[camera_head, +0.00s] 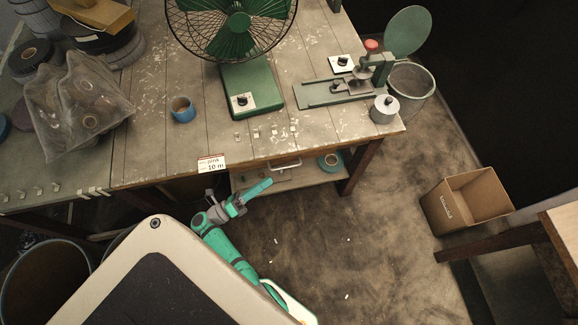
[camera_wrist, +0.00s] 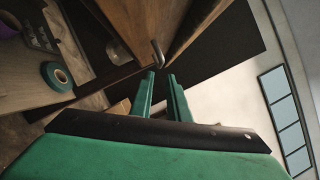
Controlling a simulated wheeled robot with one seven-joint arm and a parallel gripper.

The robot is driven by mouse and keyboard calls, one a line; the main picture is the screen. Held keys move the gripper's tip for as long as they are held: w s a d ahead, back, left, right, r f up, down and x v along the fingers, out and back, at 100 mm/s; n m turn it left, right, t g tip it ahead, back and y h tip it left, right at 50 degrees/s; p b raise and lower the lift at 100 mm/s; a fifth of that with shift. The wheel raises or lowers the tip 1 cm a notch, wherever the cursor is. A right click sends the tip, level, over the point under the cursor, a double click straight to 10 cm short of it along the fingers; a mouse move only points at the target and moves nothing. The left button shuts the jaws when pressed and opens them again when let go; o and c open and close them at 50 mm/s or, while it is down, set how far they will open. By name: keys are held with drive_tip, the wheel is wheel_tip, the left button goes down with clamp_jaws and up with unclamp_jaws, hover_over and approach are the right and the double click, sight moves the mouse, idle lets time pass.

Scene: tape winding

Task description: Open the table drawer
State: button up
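The wooden work table (camera_head: 140,165) has a drawer under its front edge. The drawer's metal handle (camera_head: 285,163) shows below the table top. In the wrist view the handle (camera_wrist: 157,53) is a curved metal bar on a wooden face, just beyond the fingertips. My gripper (camera_head: 262,187) is in front of and below the handle in the head view. In the wrist view my gripper (camera_wrist: 161,80) has its two green fingers apart with nothing between them. The fingers look apart from the handle. How far the drawer is open cannot be told.
A teal tape roll (camera_head: 329,162) lies on a low shelf under the table, and it shows in the wrist view (camera_wrist: 58,75). A green fan (camera_head: 245,90) stands on the table. A cardboard box (camera_head: 465,205) is on the floor at right. The floor before the table is mostly clear.

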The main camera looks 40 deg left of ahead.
sight(289, 167)
drive_tip(key=x, duration=1)
drive_tip(key=shift+w+r, duration=0.1)
drive_tip(key=shift+w, duration=0.25)
clamp_jaws()
idle(1.0)
